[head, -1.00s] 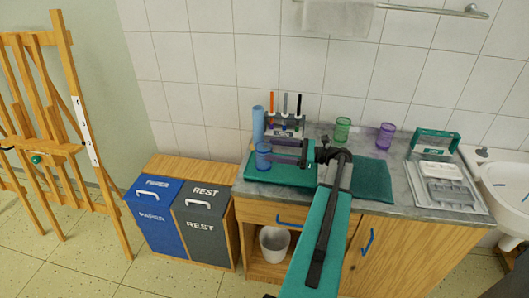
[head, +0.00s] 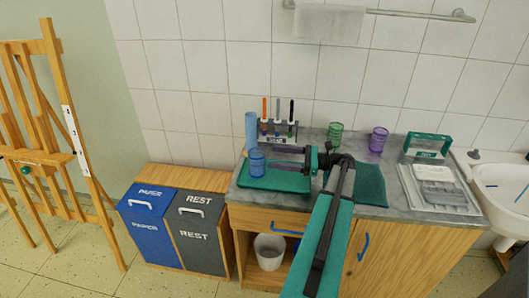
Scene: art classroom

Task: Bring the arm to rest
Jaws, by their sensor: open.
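My arm reaches from the bottom of the head view over the counter. My gripper (head: 276,158) is open, its dark fingers pointing left at a blue cup (head: 257,163). The cup stands upright on the left part of a teal mat (head: 275,184). The fingertips are very close to the cup's right side; I cannot tell whether they touch it.
A marker rack (head: 278,131) and a taller blue cylinder (head: 251,130) stand behind the cup. A green cup (head: 335,134) and a purple cup (head: 378,140) stand farther right. A tray (head: 440,196) lies near the sink (head: 505,195). Bins (head: 201,230) stand left.

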